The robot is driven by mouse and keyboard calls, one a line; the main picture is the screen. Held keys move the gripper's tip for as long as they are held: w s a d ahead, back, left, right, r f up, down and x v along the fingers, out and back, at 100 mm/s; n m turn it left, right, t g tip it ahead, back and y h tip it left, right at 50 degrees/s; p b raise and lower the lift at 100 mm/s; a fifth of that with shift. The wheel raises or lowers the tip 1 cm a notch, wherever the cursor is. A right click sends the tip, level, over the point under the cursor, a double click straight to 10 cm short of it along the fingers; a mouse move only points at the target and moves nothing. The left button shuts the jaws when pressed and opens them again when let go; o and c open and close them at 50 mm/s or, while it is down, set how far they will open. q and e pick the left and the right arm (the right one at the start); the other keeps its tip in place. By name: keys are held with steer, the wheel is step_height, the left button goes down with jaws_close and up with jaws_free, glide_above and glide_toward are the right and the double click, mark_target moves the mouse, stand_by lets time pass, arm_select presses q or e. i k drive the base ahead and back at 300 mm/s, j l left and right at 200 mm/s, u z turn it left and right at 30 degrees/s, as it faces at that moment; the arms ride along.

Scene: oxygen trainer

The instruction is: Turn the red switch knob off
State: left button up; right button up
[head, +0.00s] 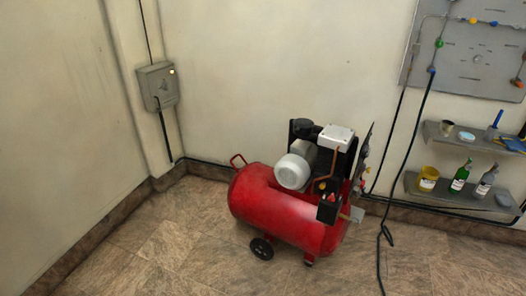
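A red air compressor (285,214) stands on the floor in the middle of the head view. A white motor (292,171) and a black pressure unit (327,208) sit on top of its tank. Small red parts (363,184) show at the compressor's right edge, near a dark upright plate. They are too small to tell whether one is the switch knob or how it is set. Neither of my grippers is in view.
A grey box (157,86) with a cable hangs on the left wall. A panel with coloured valves (474,58) and two shelves with bottles (459,177) are at the right. A black hose (381,258) hangs down to the floor right of the compressor. The front left floor is clear.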

mark_target(331, 198)
steer(key=i+l+u, duration=0.1)
steer(key=i+l, duration=0.15)
steer(key=i+l+u, duration=0.1)
steer(key=l, duration=0.3)
steer(key=i+l+u, duration=0.15)
steer(key=i+l, duration=0.15)
steer(key=i+l+u, duration=0.1)
steer(key=l, duration=0.35)
steer(key=i, duration=0.1)
